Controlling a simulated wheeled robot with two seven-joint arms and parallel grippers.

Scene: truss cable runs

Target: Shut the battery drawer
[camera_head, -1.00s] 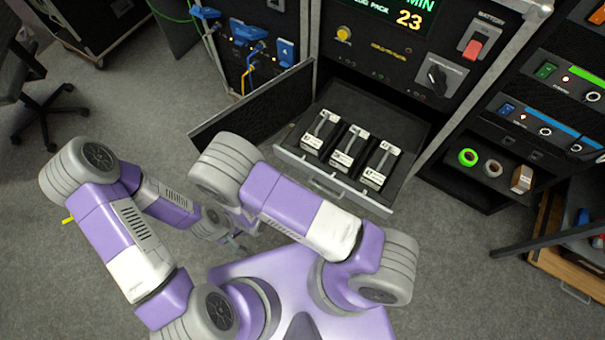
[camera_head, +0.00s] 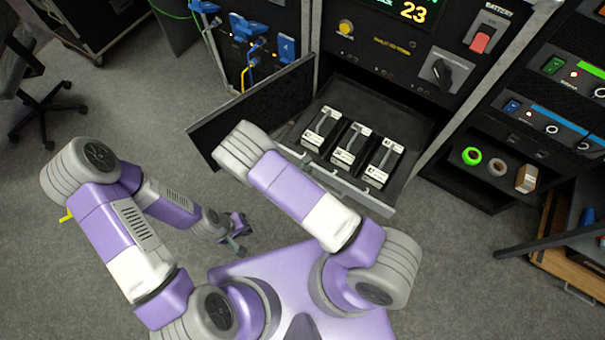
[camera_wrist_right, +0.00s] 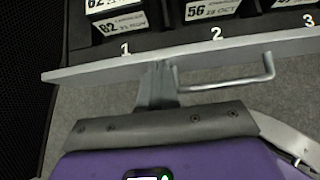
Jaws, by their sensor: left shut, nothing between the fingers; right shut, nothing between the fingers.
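The battery drawer (camera_head: 376,204) stands pulled out of the black rack, holding three black batteries with white labels (camera_head: 350,145). In the right wrist view its pale front (camera_wrist_right: 95,72) crosses the picture, with a bar handle (camera_wrist_right: 235,82) and the numbers 1, 2 and 3 behind it. My right gripper (camera_wrist_right: 157,75) is shut and empty, its tips at the drawer front just left of the handle; I cannot tell whether they touch. In the head view my right arm hides that gripper. My left gripper (camera_head: 238,247) is shut and empty, low over the floor, away from the drawer.
A dark door panel (camera_head: 245,112) stands open left of the drawer. Blue connectors and cables (camera_head: 257,50) are on the rack to its left. A shelf with tape rolls (camera_head: 472,156) and a wooden drawer (camera_head: 565,265) are at right.

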